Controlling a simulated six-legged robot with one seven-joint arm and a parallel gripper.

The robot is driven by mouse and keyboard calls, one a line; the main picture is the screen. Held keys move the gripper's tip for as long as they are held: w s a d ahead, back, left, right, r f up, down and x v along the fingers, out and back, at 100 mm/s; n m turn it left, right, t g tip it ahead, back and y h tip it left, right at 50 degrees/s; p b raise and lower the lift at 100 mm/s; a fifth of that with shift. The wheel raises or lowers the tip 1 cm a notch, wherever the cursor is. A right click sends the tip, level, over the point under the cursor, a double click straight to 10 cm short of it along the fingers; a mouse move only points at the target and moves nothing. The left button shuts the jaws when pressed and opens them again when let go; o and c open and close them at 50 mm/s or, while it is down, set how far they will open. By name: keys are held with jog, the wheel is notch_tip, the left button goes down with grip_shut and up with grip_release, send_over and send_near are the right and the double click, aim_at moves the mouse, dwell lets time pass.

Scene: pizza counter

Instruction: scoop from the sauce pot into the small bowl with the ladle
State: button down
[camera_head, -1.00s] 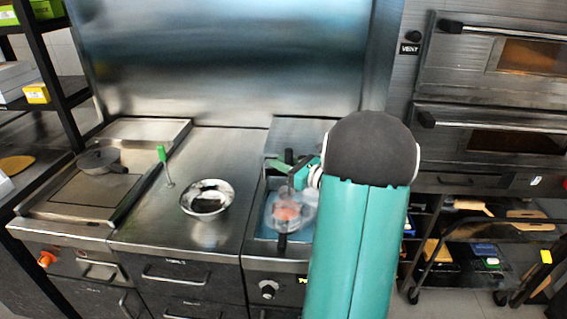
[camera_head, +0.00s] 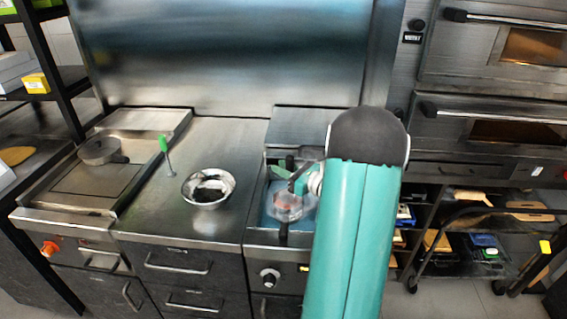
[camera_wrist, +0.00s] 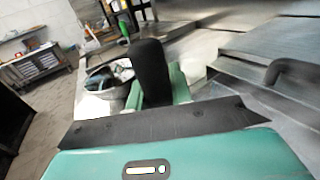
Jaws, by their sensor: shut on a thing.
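The small metal bowl (camera_head: 208,188) sits upright on the steel counter, left of the sauce pot. Its inside looks dark and reflective. The sauce pot (camera_head: 287,208), with reddish contents, sits in the recessed unit right of the bowl and is partly hidden by my arm. My gripper (camera_head: 296,180) is over the pot, small and partly hidden in the head view. In the wrist view, the gripper (camera_wrist: 158,92) is shut around a thick black handle (camera_wrist: 150,68), which appears to be the ladle's. The ladle's scoop cannot be made out. The bowl also shows behind the handle (camera_wrist: 108,88).
A green-handled tool (camera_head: 164,150) stands upright on the counter left of the bowl. The counter (camera_head: 190,228) around the bowl is clear. Ovens (camera_head: 490,125) and a shelf rack stand at the right.

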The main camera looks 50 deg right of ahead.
jog(key=shift+f, duration=3.2)
jog(key=shift+r, duration=0.15)
notch_tip(320, 180, up, 11)
dwell(0.7)
jog(key=shift+r, duration=0.1)
jog(key=shift+r, duration=2.9)
jog(key=shift+s, duration=0.1)
